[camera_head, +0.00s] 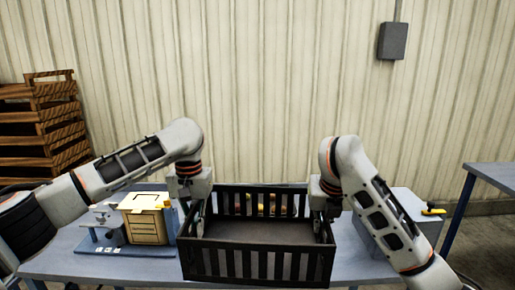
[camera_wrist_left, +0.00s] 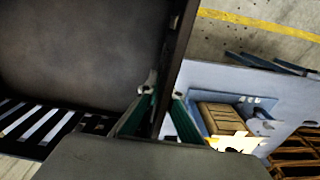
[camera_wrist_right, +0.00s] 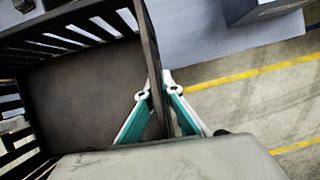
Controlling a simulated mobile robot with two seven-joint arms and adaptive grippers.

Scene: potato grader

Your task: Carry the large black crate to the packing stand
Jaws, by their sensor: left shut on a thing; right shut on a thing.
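The large black crate (camera_head: 256,262) is at the centre of the head view, slatted, level and open at the top. Its bare floor shows in the left wrist view (camera_wrist_left: 85,50) and the right wrist view (camera_wrist_right: 85,90); it looks empty. My left gripper (camera_head: 200,215) is shut on the crate's left side wall, one finger inside and one outside (camera_wrist_left: 163,98). My right gripper (camera_head: 322,218) is shut on the right side wall the same way (camera_wrist_right: 155,95). The crate is in front of or over the blue-grey table; I cannot tell whether it touches it. I cannot identify the packing stand for certain.
The blue-grey table (camera_head: 70,262) holds a yellowish box (camera_head: 146,222) beside a scale-like device left of the crate. A grey box (camera_head: 418,218) stands at right. Another blue table (camera_head: 495,172) is at far right. Wooden crates (camera_head: 40,128) are stacked at far left.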

